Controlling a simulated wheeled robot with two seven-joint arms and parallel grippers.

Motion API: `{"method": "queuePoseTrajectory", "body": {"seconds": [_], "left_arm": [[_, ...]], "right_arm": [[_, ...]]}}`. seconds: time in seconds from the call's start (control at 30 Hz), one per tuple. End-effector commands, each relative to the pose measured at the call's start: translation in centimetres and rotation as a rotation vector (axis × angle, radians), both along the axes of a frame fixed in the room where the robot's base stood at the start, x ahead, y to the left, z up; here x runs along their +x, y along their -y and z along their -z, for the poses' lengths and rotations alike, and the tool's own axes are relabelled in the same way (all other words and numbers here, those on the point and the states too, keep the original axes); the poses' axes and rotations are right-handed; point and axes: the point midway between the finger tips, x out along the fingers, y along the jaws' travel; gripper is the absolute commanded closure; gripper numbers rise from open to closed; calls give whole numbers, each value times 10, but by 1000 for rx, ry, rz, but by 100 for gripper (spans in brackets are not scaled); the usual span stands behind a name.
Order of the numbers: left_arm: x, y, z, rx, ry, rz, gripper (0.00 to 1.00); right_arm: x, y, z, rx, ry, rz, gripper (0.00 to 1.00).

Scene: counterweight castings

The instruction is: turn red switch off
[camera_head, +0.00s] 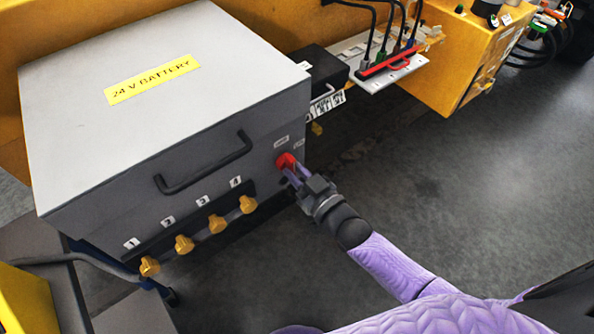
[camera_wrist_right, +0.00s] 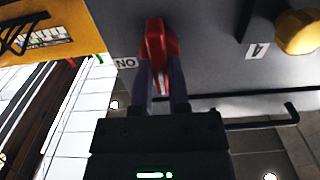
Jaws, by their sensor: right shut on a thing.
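The red switch (camera_head: 286,160) sits on the front of the grey battery box (camera_head: 100,150), near its right edge, with small labels around it. My right gripper (camera_head: 292,172) reaches it from the lower right, and its fingers are shut on the switch. In the right wrist view the red switch (camera_wrist_right: 158,52) stands between the two fingertips (camera_wrist_right: 162,82), with an "NO" label, seen from this angle, just to its left. The switch's exact setting is hard to tell. My left gripper is not in view.
Several yellow knobs (camera_head: 247,204) line the box front to the left of the switch, under a black handle (camera_head: 205,165). A yellow "24 V BATTERY" label is on the lid. A panel with cables (camera_head: 395,70) stands behind right. Open floor (camera_head: 460,190) lies to the right.

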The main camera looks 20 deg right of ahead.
Motion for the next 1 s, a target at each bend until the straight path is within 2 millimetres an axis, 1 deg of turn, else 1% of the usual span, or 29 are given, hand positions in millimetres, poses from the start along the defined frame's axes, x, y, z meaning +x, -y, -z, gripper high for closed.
{"method": "queuePoseTrajectory", "body": {"seconds": [0.4,0.43,0.47,0.5,0.57,0.6,0.87,0.97,1.0], "left_arm": [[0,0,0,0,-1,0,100],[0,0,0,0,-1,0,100],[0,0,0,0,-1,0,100],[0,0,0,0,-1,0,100],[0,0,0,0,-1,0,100],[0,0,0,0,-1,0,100],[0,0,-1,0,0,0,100],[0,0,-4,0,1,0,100],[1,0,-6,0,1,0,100]], "right_arm": [[0,0,1,-8,1,0,100],[0,0,1,-8,1,0,73],[0,0,1,-8,1,0,67],[0,0,0,-7,1,0,58],[0,0,0,-7,1,0,45],[0,0,0,-7,1,0,44],[-1,1,0,-6,1,0,44],[-12,5,0,-7,-2,1,44],[-19,7,0,-7,-3,1,44]]}}
